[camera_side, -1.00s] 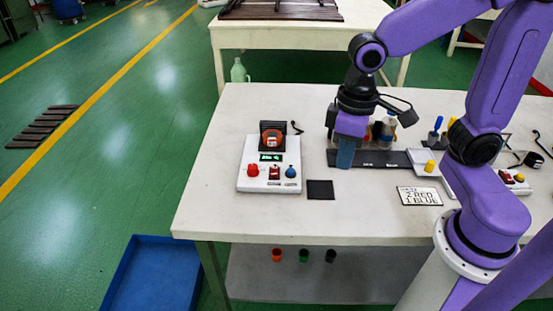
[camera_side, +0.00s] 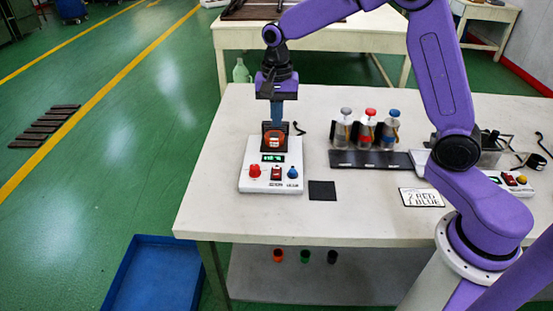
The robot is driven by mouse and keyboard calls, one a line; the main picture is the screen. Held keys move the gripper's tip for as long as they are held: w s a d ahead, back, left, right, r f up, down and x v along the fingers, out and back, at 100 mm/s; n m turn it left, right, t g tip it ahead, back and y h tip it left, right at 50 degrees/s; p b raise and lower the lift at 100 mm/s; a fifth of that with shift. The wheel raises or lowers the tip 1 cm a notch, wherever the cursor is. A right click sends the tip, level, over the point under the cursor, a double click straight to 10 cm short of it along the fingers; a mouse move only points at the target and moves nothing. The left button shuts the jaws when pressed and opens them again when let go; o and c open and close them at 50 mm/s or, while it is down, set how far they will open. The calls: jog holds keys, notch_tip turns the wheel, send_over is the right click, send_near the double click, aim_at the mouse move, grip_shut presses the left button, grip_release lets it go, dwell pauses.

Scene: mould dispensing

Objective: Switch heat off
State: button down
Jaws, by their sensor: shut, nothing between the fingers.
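A white control box (camera_side: 245,184) stands on the left of the table. Its front has a red knob (camera_side: 255,171), a red rocker switch (camera_side: 276,174) and a blue knob (camera_side: 292,173). A lit green display (camera_side: 273,158) sits above them. Behind the display is an orange round piece (camera_side: 274,141) in a dark holder. My gripper (camera_side: 277,121) points down, shut and empty, over or just behind the dark holder. I cannot tell whether it touches. A second white box (camera_side: 516,190) with a lit display, a red switch (camera_side: 508,181) and coloured knobs stands at the right, partly hidden by my arm.
Three bottles (camera_side: 367,130) with grey, red and blue tops stand behind a dark strip (camera_side: 370,160). A black square (camera_side: 322,190) lies right of the left box. A card (camera_side: 421,197) reads "2 RED 1 BLUE". Small cups (camera_side: 305,256) sit on the lower shelf.

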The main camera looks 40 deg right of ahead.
aim_at(277, 168)
jog(key=shift+w, duration=0.15)
notch_tip(277, 168, down, 14)
jog(key=shift+f, duration=0.1)
dwell(0.8)
jog(key=shift+d, duration=0.1)
